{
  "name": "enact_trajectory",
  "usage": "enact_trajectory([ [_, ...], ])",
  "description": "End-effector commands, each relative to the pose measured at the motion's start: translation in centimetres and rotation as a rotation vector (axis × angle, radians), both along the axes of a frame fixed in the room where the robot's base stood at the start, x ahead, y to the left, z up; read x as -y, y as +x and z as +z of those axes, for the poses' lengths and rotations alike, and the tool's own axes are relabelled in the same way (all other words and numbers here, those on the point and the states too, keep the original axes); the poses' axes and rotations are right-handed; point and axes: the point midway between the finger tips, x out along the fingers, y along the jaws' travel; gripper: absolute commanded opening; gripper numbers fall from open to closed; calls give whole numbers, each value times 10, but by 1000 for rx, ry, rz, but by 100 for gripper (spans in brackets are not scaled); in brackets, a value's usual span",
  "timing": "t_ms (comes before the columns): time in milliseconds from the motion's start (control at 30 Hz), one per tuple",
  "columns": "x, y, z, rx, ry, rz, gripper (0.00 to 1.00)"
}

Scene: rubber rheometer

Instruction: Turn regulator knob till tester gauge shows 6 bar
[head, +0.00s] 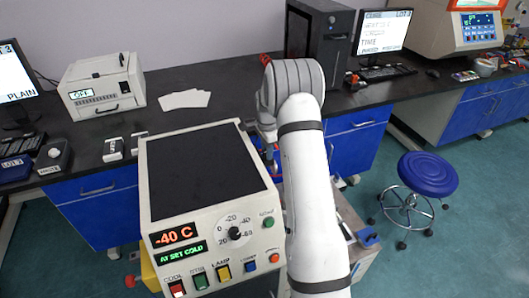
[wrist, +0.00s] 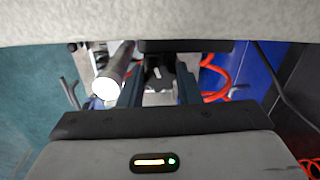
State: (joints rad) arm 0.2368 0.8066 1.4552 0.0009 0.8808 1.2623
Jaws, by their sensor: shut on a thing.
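In the wrist view my gripper (wrist: 159,92) reaches forward with a dark finger on each side. A small dark knob (wrist: 158,74) with a pale mark sits between the fingers, and the gripper is shut on it. It looks like the regulator knob, but its body is mostly hidden. In the head view my white arm covers the regulator and most of the gripper. I cannot make out the tester gauge or its reading in either view.
In the wrist view a silver cylinder (wrist: 112,76) with a white end lies left of the fingers, and a red hose (wrist: 218,72) curves at right. In the head view a cold chamber (head: 205,165) showing -40 C stands left of my arm. A blue stool (head: 427,173) stands right.

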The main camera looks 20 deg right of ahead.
Motion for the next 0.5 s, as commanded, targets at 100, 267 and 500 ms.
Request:
enact_trajectory([
  [100, 3, 2, 3, 9, -5, -26, 8],
  [267, 4, 2, 3, 9, -5, -40, 8],
  [500, 4, 2, 4, 9, -5, -40, 8],
])
